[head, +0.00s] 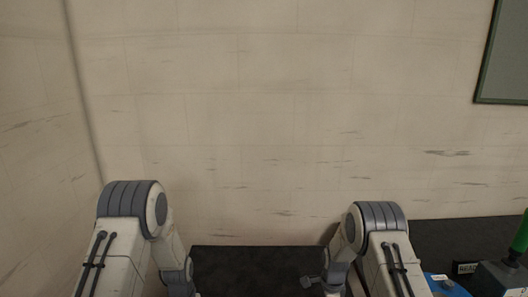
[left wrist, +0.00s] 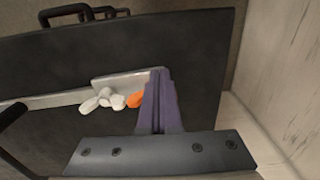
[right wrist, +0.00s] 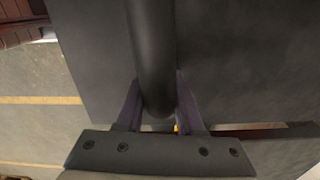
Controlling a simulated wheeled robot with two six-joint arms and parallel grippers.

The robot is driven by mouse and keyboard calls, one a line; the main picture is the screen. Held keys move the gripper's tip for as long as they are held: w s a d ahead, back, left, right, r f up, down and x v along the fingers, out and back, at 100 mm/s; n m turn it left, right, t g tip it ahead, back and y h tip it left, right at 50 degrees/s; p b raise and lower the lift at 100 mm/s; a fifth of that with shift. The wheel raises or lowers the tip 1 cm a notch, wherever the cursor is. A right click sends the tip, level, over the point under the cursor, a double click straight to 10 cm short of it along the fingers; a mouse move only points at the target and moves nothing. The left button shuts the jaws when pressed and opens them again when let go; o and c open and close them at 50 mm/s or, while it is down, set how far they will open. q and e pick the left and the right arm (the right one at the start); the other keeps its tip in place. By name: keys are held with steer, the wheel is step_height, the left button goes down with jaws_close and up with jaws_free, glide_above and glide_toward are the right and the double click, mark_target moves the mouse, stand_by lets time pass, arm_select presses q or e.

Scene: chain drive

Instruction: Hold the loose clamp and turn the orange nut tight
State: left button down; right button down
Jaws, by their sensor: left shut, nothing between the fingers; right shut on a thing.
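In the left wrist view my left gripper (left wrist: 160,74) is shut and empty, its purple fingers together. A small orange piece (left wrist: 136,99), likely the orange nut, shows just left of the fingers and is partly hidden by them. A white lobed knob (left wrist: 104,100) sits beside it, in front of a pale grey plate (left wrist: 120,82). In the right wrist view my right gripper (right wrist: 153,95) is shut on a thick dark bar (right wrist: 152,50), one finger on each side. I cannot tell whether this bar is part of the clamp.
A dark tabletop (head: 265,257) lies before a pale wall. At the head view's right are a blue object (head: 446,286), a labelled dark box (head: 467,268) and a green handle (head: 521,234). Black handles (left wrist: 82,14) show at the left wrist view's top left.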

arm_select(q)
steer(key=shift+s+a, duration=0.1)
steer(key=shift+s, duration=0.2)
steer(key=shift+r, duration=0.15)
step_height(320, 180, up, 6)
steer(key=shift+f, duration=0.15)
steer(key=shift+d+f, duration=0.65)
steer(key=shift+f, duration=0.35)
steer(key=shift+d+f, duration=0.7)
steer(key=shift+f, duration=0.3)
steer(key=shift+d+f, duration=0.65)
steer(key=shift+f, duration=0.35)
steer(key=shift+w+a, duration=0.25)
steer(key=shift+w, duration=0.3)
steer(key=shift+s+a, duration=0.15)
steer(key=shift+a, duration=0.15)
